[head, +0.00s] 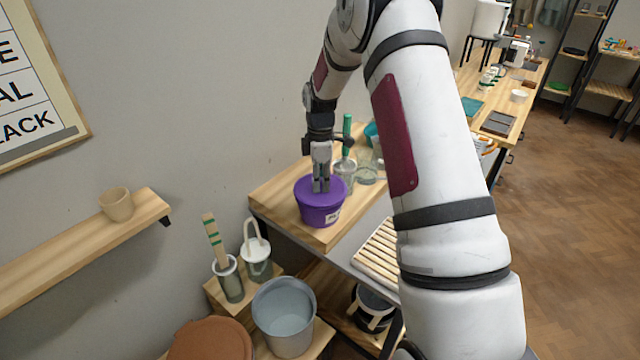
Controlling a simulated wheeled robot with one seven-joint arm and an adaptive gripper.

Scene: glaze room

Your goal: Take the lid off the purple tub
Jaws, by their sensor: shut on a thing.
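My arm crosses the picture from the lower right.
Glass jars (366,166) and a green-handled tool (347,128) stand close behind the tub. A slatted wooden rack (376,252) lies to its right. Below are a grey bucket (285,318) and a jar with sticks (229,280). A wall shelf holds a beige cup (116,204).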

